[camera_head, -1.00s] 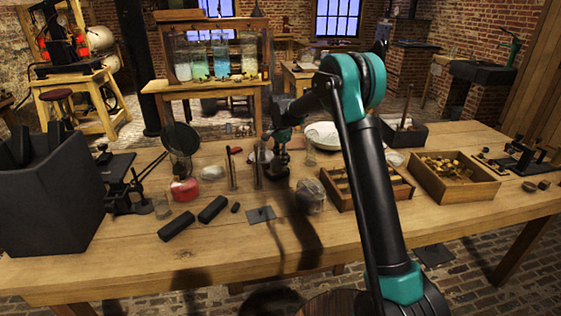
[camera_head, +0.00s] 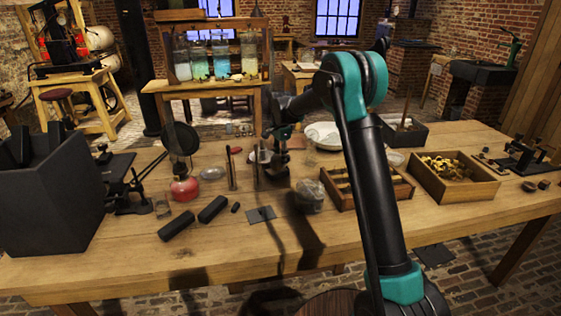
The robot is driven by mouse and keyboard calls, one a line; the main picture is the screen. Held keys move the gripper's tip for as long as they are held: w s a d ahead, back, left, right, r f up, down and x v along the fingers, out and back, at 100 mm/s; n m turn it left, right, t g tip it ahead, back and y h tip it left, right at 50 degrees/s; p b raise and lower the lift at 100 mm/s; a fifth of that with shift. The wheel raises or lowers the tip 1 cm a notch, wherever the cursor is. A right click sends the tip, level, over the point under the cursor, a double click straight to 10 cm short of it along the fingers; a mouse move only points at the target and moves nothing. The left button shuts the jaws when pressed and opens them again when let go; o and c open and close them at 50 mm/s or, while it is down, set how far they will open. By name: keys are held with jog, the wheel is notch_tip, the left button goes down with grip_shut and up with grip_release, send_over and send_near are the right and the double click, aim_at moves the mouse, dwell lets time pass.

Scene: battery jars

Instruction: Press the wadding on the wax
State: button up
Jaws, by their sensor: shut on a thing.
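My gripper (camera_head: 278,170) points down over the middle of the workbench, beyond the grey mat. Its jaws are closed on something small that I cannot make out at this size. A pale vessel (camera_head: 260,157) stands just left of it, partly hidden by the jaws. Thin upright tubes (camera_head: 232,178) stand further left. A greyish, cloudy rounded lump or jar (camera_head: 310,196) stands in front and to the right. I cannot tell for certain which thing is the wadding or the wax, nor whether the gripper touches anything below.
The workbench (camera_head: 345,240) has free room at its front. A white dish (camera_head: 322,135) and wooden trays (camera_head: 453,180) stand right.

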jog(key=shift+r, duration=2.95)
